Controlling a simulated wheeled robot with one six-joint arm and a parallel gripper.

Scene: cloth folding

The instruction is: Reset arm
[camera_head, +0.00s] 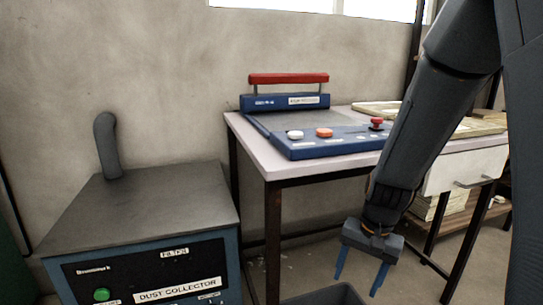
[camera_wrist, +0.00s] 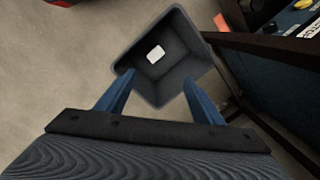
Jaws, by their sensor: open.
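My gripper (camera_head: 360,277) hangs from my arm at the right of the head view, pointing down in front of the table. Its two blue fingers are apart with nothing between them. In the wrist view my gripper (camera_wrist: 160,100) shows its fingers spread on both sides of a dark grey bin (camera_wrist: 190,28). The bin is below, and a small white object (camera_wrist: 156,53) lies inside it. In the head view only part of the bin's rim (camera_head: 345,290) shows at the bottom edge.
A table (camera_head: 254,150) stands behind my gripper, with a blue machine (camera_head: 300,148) that has a red handle (camera_head: 288,78) on it. A dust collector (camera_head: 150,220) stands at left. Wooden pieces (camera_head: 480,127) lie at the table's right. Bare floor surrounds the bin's left side.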

